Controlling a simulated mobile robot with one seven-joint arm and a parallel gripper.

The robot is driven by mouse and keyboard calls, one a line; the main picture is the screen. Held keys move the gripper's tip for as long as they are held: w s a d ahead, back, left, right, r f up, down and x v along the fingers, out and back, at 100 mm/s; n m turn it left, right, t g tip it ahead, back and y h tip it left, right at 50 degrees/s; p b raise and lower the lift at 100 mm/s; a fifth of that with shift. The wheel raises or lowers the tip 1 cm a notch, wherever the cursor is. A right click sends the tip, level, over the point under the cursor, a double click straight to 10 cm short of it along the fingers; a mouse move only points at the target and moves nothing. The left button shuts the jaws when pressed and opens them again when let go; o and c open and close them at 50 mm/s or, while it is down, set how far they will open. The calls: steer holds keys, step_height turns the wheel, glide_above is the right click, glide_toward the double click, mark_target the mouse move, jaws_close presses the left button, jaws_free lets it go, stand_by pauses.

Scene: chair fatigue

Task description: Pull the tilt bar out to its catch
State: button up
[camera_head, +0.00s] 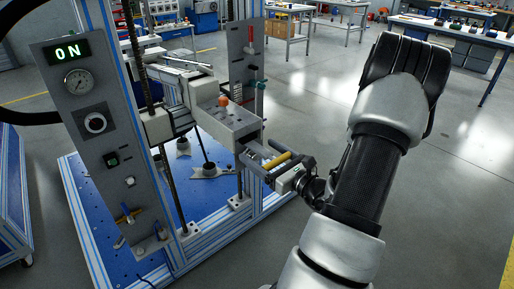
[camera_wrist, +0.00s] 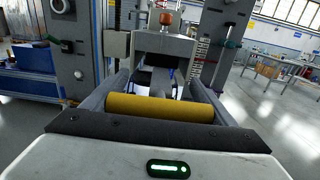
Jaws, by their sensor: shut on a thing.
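The tilt bar shows as a yellow cylindrical grip (camera_head: 277,160) at the front of the grey box-shaped head of the test machine. In the wrist view the yellow grip (camera_wrist: 165,105) lies crosswise, close in front of my gripper's body, with a grey side piece at each end. My gripper (camera_head: 270,169) is at the grip and shut on it. The fingertips are hard to make out, and the exact contact is partly hidden. The head (camera_head: 225,122) carries an orange knob (camera_head: 223,101) on top. I cannot tell where the catch is.
A grey control panel (camera_head: 92,130) reading ON, with a gauge, stands at the left. The machine's blue base plate (camera_head: 214,188) and upright posts lie behind the grip. The floor (camera_head: 290,110) to the right is open. Workbenches (camera_head: 455,38) stand far back.

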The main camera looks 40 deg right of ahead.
steer(key=shift+s, duration=0.4)
steer(key=shift+f, duration=0.15)
steer(key=shift+d, duration=0.1)
steer(key=o, duration=1.5)
steer(key=shift+s, duration=0.1)
steer(key=s, duration=1.1)
steer(key=s+d+p, duration=0.1)
steer(key=s, duration=0.5)
steer(key=shift+s+d, duration=0.1)
steer(key=shift+s, duration=0.1)
